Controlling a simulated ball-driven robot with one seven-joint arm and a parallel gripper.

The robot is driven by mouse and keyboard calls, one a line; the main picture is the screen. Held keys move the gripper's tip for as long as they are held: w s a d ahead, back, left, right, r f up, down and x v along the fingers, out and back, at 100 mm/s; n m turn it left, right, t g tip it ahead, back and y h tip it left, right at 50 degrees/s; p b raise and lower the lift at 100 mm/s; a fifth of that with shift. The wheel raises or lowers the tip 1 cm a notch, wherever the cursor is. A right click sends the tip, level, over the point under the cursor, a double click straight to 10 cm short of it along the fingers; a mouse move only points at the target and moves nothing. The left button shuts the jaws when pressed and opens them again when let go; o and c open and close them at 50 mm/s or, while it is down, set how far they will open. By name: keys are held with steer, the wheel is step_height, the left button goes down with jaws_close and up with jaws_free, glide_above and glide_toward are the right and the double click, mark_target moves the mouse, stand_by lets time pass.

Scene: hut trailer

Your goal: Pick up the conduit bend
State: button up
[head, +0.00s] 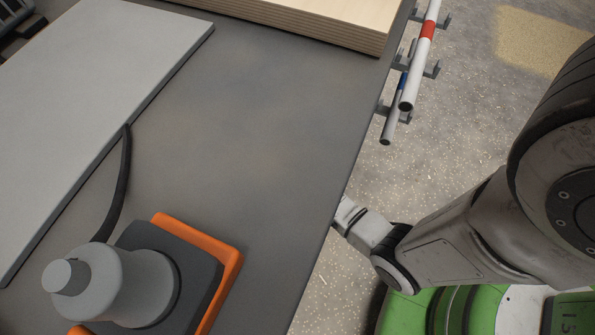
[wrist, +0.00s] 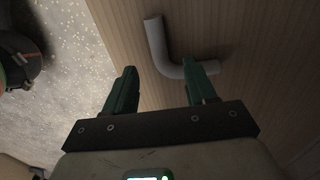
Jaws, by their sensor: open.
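The conduit bend (wrist: 162,52) is a grey, L-shaped pipe. It shows in the wrist view at the upper middle, against a ribbed, wood-coloured surface. My gripper (wrist: 160,80) has two green fingers, spread apart and empty. The bend lies beyond the fingertips, with its lower arm reaching behind the right finger; I cannot tell whether they touch. In the head view my arm comes in from the right and its end is hidden below the table edge. The bend is not visible there.
A dark table (head: 270,140) fills much of the head view. On it are a grey board (head: 90,90), an orange-edged tool (head: 230,265) with a black cable, and a plywood stack (head: 330,20). Striped poles (head: 420,65) sit on brackets at the right. Speckled floor (wrist: 75,60) lies left in the wrist view.

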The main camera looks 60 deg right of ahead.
steer(key=shift+f+b, duration=1.75)
steer(key=shift+f, duration=1.45)
steer(key=shift+r, duration=0.1)
steer(key=shift+c, duration=0.5)
jaws_close()
